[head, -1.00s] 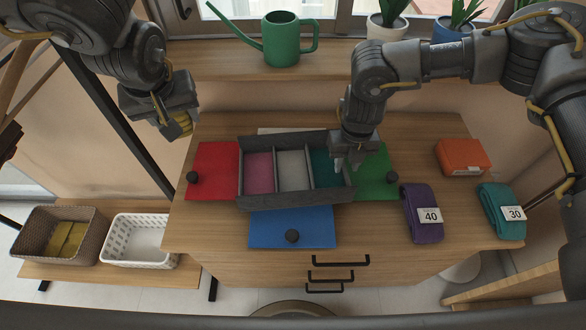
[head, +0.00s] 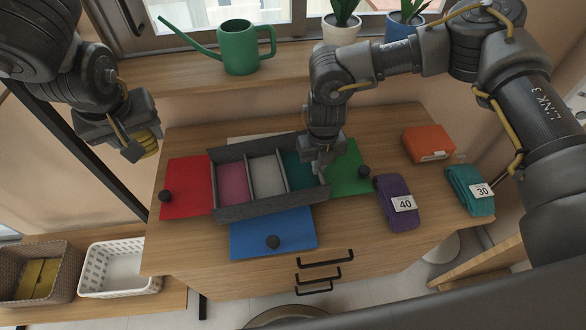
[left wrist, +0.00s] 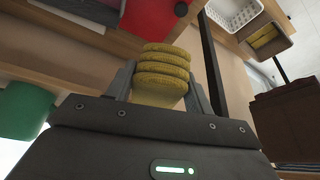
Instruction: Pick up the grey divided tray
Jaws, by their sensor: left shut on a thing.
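The grey divided tray (head: 262,208) sits on the wooden table, with pink, light grey and teal showing in its compartments. My right gripper (head: 321,170) points down at the tray's right end wall. Its fingertips are partly hidden there, and I cannot tell if they are closed on the wall. My left gripper (head: 140,143) is off the table's left side, well apart from the tray. It is shut on a yellow folded cloth (left wrist: 162,72), seen in the left wrist view between the fingers.
Red (head: 188,184), blue (head: 290,226) and green (head: 345,172) panels with dark knobs lie around the tray. Purple (head: 396,190) and teal (head: 467,180) bundles and an orange box (head: 428,143) lie right. White (head: 120,282) and brown (head: 62,282) baskets stand lower left. A watering can (head: 239,50) stands behind.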

